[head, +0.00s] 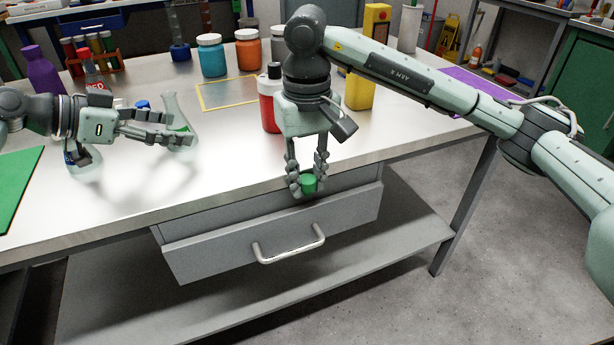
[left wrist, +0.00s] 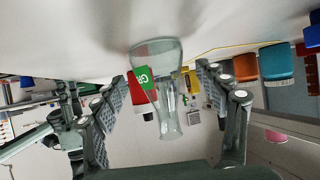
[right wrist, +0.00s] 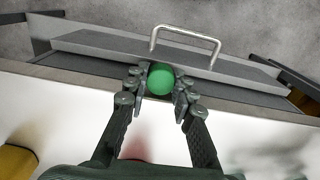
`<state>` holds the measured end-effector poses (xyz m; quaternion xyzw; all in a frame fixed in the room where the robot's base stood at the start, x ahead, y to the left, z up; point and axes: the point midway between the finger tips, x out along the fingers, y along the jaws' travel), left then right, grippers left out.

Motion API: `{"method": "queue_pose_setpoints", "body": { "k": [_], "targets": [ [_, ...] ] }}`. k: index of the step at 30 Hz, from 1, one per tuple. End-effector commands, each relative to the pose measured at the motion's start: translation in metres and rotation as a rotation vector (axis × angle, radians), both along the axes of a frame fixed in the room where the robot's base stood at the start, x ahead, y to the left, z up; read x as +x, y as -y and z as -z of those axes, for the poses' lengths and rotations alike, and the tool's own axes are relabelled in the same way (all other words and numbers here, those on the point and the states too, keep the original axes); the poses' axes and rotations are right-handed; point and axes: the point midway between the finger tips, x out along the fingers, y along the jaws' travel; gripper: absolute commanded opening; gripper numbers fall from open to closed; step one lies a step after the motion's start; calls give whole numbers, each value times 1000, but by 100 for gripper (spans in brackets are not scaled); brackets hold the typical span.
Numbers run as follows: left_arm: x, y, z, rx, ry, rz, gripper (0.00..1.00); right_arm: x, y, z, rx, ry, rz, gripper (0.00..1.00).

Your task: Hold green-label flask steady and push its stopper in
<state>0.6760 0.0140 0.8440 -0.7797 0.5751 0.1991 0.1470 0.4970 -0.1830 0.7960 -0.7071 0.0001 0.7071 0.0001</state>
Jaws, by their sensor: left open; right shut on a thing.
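The green-label flask (head: 184,131) is clear glass and stands upright on the bench. Its green label (left wrist: 143,79) shows in the left wrist view, and its mouth looks open. My left gripper (head: 180,138) is open, with its fingers on both sides of the flask; in the left wrist view (left wrist: 165,95) there are gaps between fingers and glass. My right gripper (head: 307,182) is shut on a green stopper (head: 309,183), held near the front edge of the bench above the drawer. The stopper also shows round between the fingertips in the right wrist view (right wrist: 161,79).
A red bottle (head: 268,100) stands behind my right gripper, with a yellow container (head: 359,92) to its right. Another flask (head: 86,166) stands under my left wrist. Teal (head: 212,57) and orange (head: 248,50) jars stand at the back. The bench front (head: 225,165) between the grippers is clear.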

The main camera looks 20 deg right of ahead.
Motion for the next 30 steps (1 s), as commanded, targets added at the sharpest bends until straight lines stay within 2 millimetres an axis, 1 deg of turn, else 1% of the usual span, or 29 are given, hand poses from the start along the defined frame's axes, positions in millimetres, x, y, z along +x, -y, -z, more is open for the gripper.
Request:
{"method": "queue_pose_setpoints", "body": {
  "k": [3, 11, 14, 21, 30],
  "targets": [
    [1, 3, 2, 0, -1, 0, 73, 0, 0, 0, 0, 0, 0, 12],
    [1, 4, 2, 0, -1, 0, 73, 0, 0, 0, 0, 0, 0, 12],
    [1, 4, 2, 0, -1, 0, 62, 0, 0, 0, 0, 0, 0, 12],
    [1, 3, 2, 0, -1, 0, 32, 0, 0, 0, 0, 0, 0, 12],
    [1, 3, 2, 0, -1, 0, 32, 0, 0, 0, 0, 0, 0, 12]
  ]
}}
